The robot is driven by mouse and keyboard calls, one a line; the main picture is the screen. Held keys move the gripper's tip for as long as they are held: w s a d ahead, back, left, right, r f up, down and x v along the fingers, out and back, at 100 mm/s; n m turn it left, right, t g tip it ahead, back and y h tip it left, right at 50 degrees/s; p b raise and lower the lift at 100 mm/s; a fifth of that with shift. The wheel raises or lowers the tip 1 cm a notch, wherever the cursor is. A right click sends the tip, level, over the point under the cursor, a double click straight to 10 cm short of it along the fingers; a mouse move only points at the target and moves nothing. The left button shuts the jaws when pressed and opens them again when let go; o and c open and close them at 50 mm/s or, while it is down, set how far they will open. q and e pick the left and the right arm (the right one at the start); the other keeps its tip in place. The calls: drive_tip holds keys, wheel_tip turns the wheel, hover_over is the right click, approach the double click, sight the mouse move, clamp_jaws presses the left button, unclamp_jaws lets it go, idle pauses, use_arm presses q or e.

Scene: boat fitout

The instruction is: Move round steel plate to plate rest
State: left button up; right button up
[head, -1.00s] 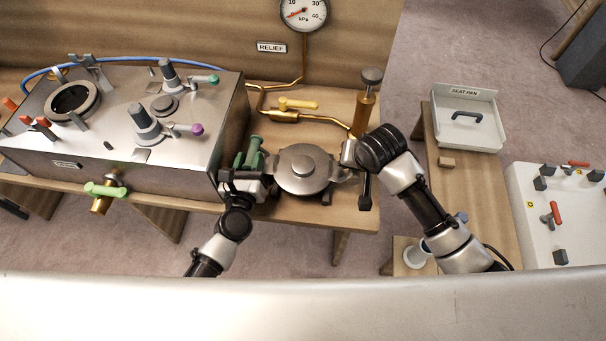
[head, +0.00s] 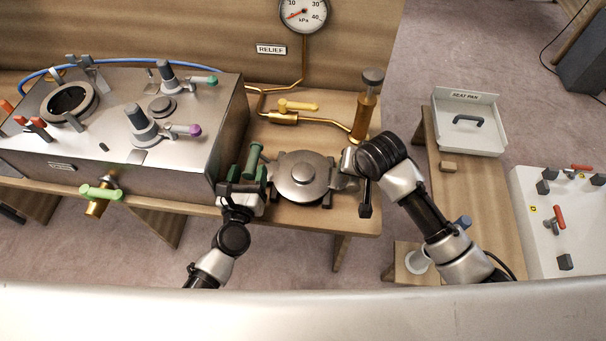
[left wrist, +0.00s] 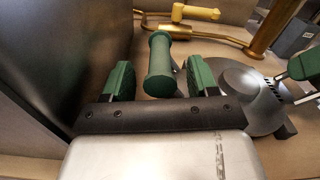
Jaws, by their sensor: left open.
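The round steel plate (head: 303,177), a grey disc with a raised hub, lies flat at the front right of the wooden bench. Dark blocks of what looks like the plate rest (head: 327,200) show under its edge; most of it is hidden. My left gripper (head: 248,174) is open just left of the plate, apart from it.
A steel cabinet (head: 140,165) with levers stands close left of my left gripper. Brass piping (head: 310,122) with a yellow handle and an upright brass cylinder (head: 365,110) stand behind the plate. A seat pan tray (head: 480,140) lies at right.

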drive_tip(key=shift+s+r, duration=0.1)
drive_tip(key=shift+r, duration=0.15)
use_arm(q)
drive_tip(key=s+a, duration=0.1)
drive_tip(key=s, duration=0.9)
drive_tip(key=shift+s+a, duration=0.2)
use_arm(e)
drive_tip(key=v, duration=1.1)
drive_tip(key=shift+r, duration=0.2)
use_arm(q)
drive_tip(key=shift+r, duration=0.1)
use_arm(e)
drive_tip(key=shift+s, duration=0.15)
